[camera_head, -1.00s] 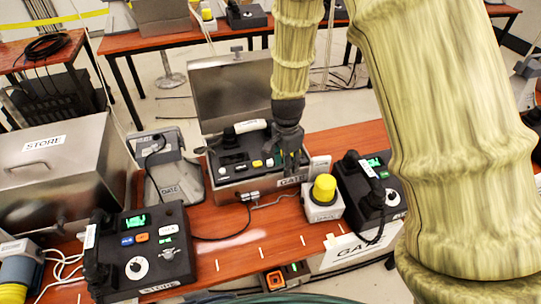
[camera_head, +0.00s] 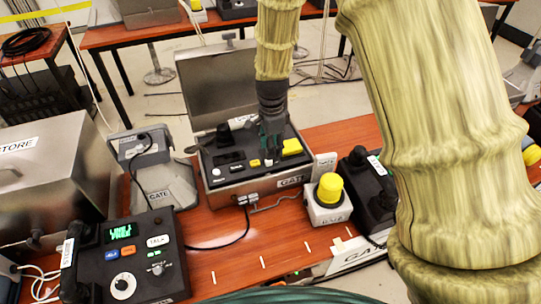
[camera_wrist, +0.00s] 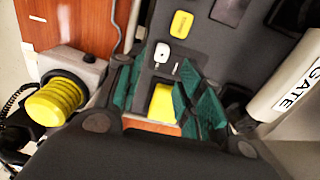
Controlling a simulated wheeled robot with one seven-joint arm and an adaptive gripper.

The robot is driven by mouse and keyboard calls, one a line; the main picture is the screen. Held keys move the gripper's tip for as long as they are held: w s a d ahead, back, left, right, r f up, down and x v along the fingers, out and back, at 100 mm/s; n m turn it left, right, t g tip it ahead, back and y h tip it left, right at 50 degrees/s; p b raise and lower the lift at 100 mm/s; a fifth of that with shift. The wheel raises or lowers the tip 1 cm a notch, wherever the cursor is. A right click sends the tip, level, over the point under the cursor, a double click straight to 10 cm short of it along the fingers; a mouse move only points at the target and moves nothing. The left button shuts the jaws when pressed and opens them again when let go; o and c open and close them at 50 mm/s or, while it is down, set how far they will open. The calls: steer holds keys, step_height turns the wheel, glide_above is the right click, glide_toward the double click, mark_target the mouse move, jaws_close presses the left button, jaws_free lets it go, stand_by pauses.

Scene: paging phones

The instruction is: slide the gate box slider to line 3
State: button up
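The gate box (camera_head: 291,181) is an open grey case with a dark control panel, labelled GATE, in the middle of the head view. My gripper (camera_head: 271,152) points down over its panel, between a small yellow key (camera_head: 254,163) and a large yellow block (camera_head: 291,146). In the wrist view my gripper (camera_wrist: 163,82) has its green fingers apart, with nothing seen held. A small white key with a dark dot (camera_wrist: 163,53) lies close to the left finger. A thin light mark is beside it. I cannot tell which part is the slider, or whether a finger touches it.
The raised lid (camera_head: 224,86) stands behind the panel. A white GATE handset (camera_wrist: 295,85) lies right of the fingers in the wrist view. A yellow-capped box (camera_head: 328,203) and dark phone (camera_head: 365,190) stand right. The STORE phone (camera_head: 125,262) is front left.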

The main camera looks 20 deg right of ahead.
mark_target(269, 162)
steer(key=shift+f, duration=2.5)
jaws_close()
